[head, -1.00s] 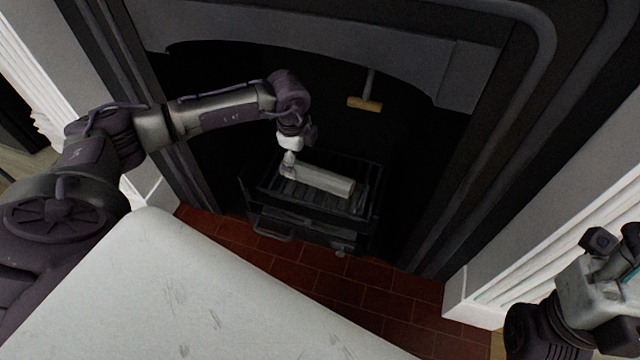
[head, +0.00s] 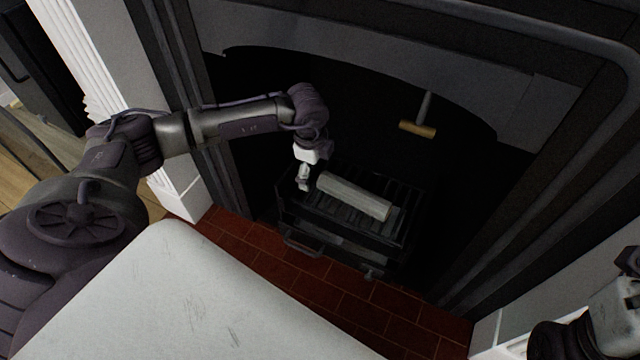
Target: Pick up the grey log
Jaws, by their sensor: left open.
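The grey log (head: 354,196) lies on the bars of a dark fire grate (head: 400,222) inside the fireplace. My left gripper (head: 304,184) hangs pointing down just left of the log's near-left end. It is open and looks empty, with a small gap to the log; its fingertips are small and dark at this distance. My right gripper (head: 622,300) shows only in part at the lower right edge, and its fingers are out of the frame or too unclear to read.
A wooden-ended handle (head: 418,129) hangs at the back of the firebox. The dark fireplace surround (head: 500,95) frames the opening on both sides and above. Red hearth tiles (head: 340,295) lie in front. A white pillar (head: 175,180) stands at the left.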

